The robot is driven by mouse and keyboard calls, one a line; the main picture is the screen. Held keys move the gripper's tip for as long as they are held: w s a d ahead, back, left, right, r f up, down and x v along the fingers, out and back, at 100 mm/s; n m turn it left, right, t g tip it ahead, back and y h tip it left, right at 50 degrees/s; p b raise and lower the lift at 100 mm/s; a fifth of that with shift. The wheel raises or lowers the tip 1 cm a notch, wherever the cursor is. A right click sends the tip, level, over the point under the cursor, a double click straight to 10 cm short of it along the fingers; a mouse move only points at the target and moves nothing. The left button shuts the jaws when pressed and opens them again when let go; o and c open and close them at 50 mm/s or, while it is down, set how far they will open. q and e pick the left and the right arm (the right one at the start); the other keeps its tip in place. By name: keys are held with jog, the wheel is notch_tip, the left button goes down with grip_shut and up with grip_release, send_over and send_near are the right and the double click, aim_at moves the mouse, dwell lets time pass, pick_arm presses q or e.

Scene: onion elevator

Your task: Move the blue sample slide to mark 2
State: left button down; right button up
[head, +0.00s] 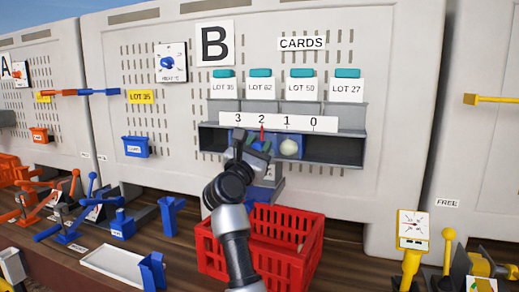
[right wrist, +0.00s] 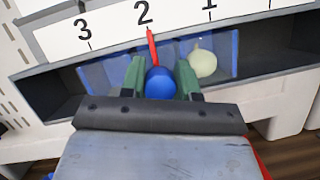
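The blue sample slide (right wrist: 222,47) sits in the dark slot under the number strip (head: 279,121) on panel B. It also shows in the head view (head: 291,147). Its red pointer (right wrist: 152,48) stands just under mark 2 (right wrist: 143,13). A pale round ball (right wrist: 203,63) rests on the slide, right of its blue knob (right wrist: 160,83). My right gripper (right wrist: 160,80) has its green fingers on both sides of the knob, seemingly touching it. In the head view my right gripper (head: 257,150) partly hides the slide. My left gripper is not in view.
A red crate (head: 262,245) stands on the bench below the slot. Lot cards (head: 302,88) hang above the strip. Blue and orange levers (head: 75,215) and a white tray (head: 115,262) are at left. Yellow fixtures (head: 412,245) stand at right.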

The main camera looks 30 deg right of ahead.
jog(key=shift+o, duration=1.2)
jog(key=shift+s+d, duration=0.1)
jog(key=shift+o, duration=1)
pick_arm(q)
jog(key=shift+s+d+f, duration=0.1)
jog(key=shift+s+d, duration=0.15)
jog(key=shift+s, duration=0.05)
pick_arm(e)
jog(key=shift+w+a, duration=0.2)
jog(key=shift+s+a+f, duration=0.15)
jog(key=shift+f, duration=0.05)
pick_arm(q)
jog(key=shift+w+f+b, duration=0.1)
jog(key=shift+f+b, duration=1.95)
jog(key=shift+b, duration=0.05)
pick_arm(e)
jog(key=v, duration=1)
jog(key=shift+a, duration=0.15)
jog(key=shift+f, duration=0.1)
